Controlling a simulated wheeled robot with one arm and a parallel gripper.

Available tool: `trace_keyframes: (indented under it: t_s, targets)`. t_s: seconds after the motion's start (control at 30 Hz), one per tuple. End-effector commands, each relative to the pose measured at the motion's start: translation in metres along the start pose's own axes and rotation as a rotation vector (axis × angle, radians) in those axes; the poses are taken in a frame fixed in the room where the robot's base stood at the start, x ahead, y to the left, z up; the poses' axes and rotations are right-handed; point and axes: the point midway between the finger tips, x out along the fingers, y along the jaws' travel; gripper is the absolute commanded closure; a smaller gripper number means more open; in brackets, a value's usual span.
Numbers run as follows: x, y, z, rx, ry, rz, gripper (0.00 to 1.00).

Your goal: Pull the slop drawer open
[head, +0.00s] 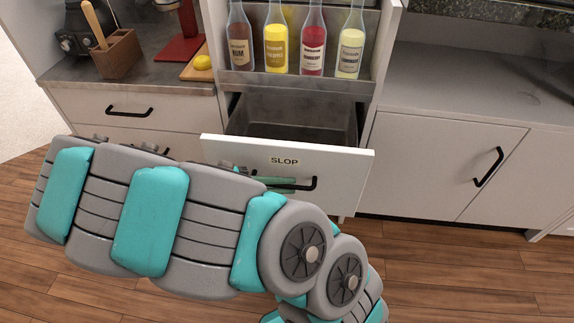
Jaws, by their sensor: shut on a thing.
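The slop drawer (345,166) is a white-fronted drawer labelled "SLOP", below the bottle rack in the middle of the head view. It stands pulled out, and its dark, empty-looking inside shows behind the front. A black handle (311,185) is on its front. My gripper (290,184) is at the handle, shut on it; the fingertips are partly hidden by my own arm, which crosses the lower part of the view.
Several bottles (276,45) stand in a rack above the drawer. A closed cabinet door (440,165) is at right and another drawer (130,110) at left. A wooden caddy (117,55) and a lemon (202,62) are on the left counter. Wooden floor (440,270) is clear at lower right.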

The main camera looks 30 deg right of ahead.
Motion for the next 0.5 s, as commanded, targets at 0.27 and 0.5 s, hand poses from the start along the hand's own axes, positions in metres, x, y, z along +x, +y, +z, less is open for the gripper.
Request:
trace_keyframes:
  t_s: [0.27,0.5]
  targets:
    - [-0.013,-0.024,0.032,-0.002,-0.001,0.001,1.00]
    - [-0.016,-0.029,0.039,-0.001,-0.001,-0.001,1.00]
